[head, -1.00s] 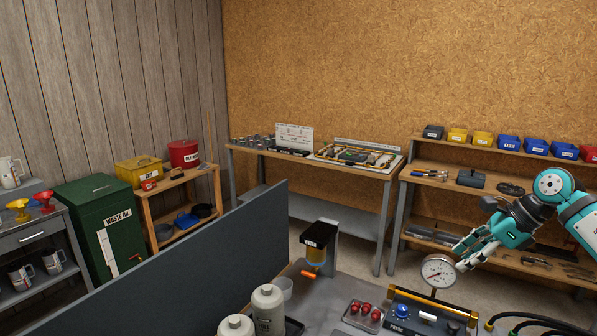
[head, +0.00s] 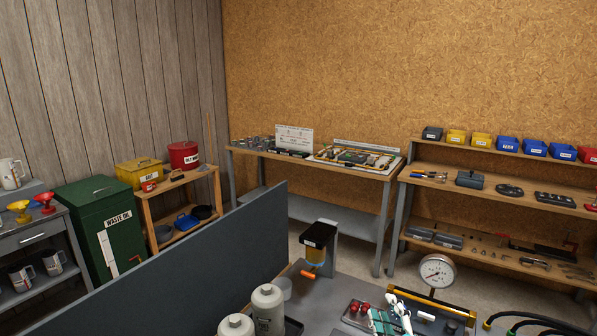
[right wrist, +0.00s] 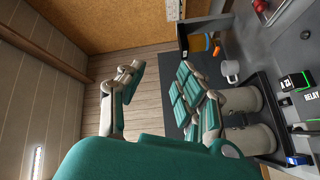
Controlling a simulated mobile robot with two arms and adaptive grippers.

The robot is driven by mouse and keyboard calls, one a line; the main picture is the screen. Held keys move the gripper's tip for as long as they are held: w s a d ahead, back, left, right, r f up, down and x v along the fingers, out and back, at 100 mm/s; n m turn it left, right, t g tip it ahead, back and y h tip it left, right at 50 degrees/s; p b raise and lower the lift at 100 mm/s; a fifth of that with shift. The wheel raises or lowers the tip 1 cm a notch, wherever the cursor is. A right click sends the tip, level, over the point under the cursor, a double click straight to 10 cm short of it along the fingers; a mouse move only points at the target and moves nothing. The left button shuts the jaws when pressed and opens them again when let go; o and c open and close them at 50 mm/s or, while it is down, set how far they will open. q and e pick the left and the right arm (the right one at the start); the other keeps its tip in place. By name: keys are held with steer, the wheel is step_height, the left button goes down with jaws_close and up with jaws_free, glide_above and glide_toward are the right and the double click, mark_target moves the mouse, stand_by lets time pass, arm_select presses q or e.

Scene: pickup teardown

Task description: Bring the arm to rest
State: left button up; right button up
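My right gripper (head: 389,308), white and teal, is at the bottom of the head view, low in front of the bench with the gauge. The rest of the right arm is out of the head view. My left gripper is in neither view.
A pressure gauge (head: 437,271) stands just right of the gripper. White bottles (head: 268,309) and an amber-bowled filter unit (head: 317,245) stand to its left. A grey partition (head: 200,265) runs along the bench. Shelves (head: 500,180) with bins stand behind.

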steer(key=s+d+f+m+g+h, duration=0.35)
steer(key=s+f+m+g, duration=0.4)
steer(key=s+f, duration=0.6)
steer(key=s+a+f+m+g+y, duration=0.1)
steer(key=s+f+m+g, duration=0.2)
steer(key=s, duration=0.6)
steer(key=s+f+m+g+y, duration=0.1)
steer(key=s+f+m+g, duration=0.2)
steer(key=s, duration=0.6)
step_height(320, 180, down, 38)
steer(key=n+g+b, duration=0.2)
steer(key=b, duration=1)
steer(key=s+d+f+b, duration=0.1)
steer(key=s+f+b, duration=0.2)
steer(key=s+f, duration=0.2)
steer(key=s+d+f+g+b, duration=0.1)
steer(key=s+f+b, duration=0.2)
steer(key=f, duration=0.9)
steer(key=s+d+f+b, duration=0.1)
steer(key=s+f+b, duration=0.3)
steer(key=s+f, duration=0.5)
steer(key=shift+s+h, duration=0.25)
steer(key=shift+h, duration=0.1)
steer(key=shift+s+f+g, duration=0.1)
steer(key=shift+g, duration=0.15)
